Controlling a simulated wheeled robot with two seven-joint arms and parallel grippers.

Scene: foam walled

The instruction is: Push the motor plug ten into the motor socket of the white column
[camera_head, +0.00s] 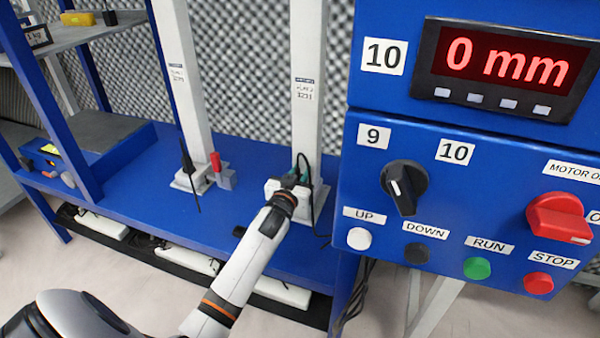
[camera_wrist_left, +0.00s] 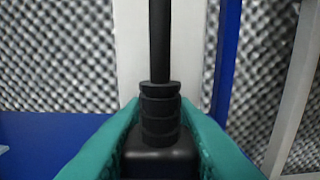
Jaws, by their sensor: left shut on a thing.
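Two white columns rise from the blue bench. The right white column (camera_head: 308,75) has a white foot (camera_head: 318,196) on the bench. My left gripper (camera_head: 299,174) is right at this foot, its teal fingers shut on the motor plug. In the left wrist view my left gripper (camera_wrist_left: 160,150) grips the black motor plug (camera_wrist_left: 161,115) between both fingers. Its ribbed neck and black cable point up in front of a white column. The socket is hidden behind the gripper and plug, so I cannot tell whether the plug is in it.
The left white column (camera_head: 183,80) has a black upright part (camera_head: 187,160) and a red-topped part (camera_head: 216,161) at its foot. The control panel (camera_head: 470,190) at right reads 0 mm, with knobs and buttons. A black cable (camera_head: 310,215) hangs beside the right foot. Grey foam covers the back wall.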

